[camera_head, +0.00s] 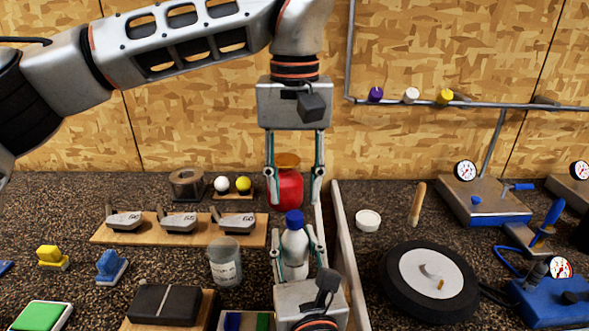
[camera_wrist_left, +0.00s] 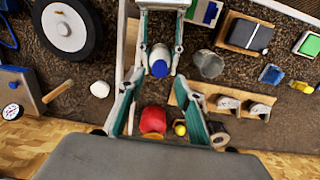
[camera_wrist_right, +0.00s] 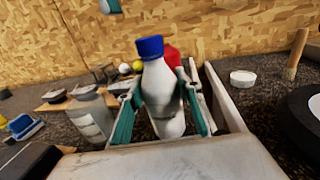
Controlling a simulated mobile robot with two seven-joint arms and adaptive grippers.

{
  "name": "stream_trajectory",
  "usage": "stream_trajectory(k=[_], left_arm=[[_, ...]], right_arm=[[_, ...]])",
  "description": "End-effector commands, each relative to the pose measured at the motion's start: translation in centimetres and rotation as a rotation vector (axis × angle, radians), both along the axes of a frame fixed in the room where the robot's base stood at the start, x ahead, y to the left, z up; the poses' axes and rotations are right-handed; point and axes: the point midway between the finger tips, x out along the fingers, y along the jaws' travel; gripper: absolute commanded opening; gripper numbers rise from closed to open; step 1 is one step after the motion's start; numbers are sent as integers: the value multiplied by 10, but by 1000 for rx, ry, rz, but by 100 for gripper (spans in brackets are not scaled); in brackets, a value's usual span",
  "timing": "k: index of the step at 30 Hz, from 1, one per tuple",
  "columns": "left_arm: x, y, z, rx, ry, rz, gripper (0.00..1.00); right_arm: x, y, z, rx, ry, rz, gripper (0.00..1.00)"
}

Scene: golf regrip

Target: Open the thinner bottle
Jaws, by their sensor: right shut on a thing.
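A slim white bottle with a blue cap (camera_head: 294,217) stands upright in my right gripper (camera_head: 295,248), whose fingers close on its sides. The blue cap also shows in the right wrist view (camera_wrist_right: 150,47) and the left wrist view (camera_wrist_left: 160,68). A wider red bottle (camera_head: 287,190) with an orange-brown top stands behind it. My left gripper (camera_head: 294,202) points down from above, fingers wide apart and empty. In the head view its fingers flank the red bottle; in the left wrist view the blue cap lies beyond its fingertips. The white bottle's lower part is partly hidden by my right fingers.
A pale wooden divider (camera_head: 345,250) runs just right of the bottles. A grey translucent jar (camera_head: 225,262) stands to the left, near a board with golf club heads (camera_head: 178,222). A white lid (camera_head: 367,220) and a black wheel (camera_head: 428,283) are right.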

Motion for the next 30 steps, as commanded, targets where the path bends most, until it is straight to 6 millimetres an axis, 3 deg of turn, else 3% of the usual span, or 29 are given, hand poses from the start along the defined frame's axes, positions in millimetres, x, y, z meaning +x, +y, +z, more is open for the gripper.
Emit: stream_trajectory(k=[3, 9, 21, 25, 30], left_arm=[[-1, 0, -19, 0, 3, -1, 34], [0, 0, -40, -1, 2, 1, 34], [0, 0, -47, 0, -1, 3, 34], [0, 0, -47, 0, -1, 3, 0], [0, 0, -47, 0, -1, 3, 0]], right_arm=[[0, 0, -1, 0, 2, 0, 0], [0, 0, -1, 0, 2, 0, 0], [0, 0, -1, 0, 2, 0, 0], [0, 0, -1, 0, 2, 0, 0], [0, 0, -1, 0, 2, 0, 0]])
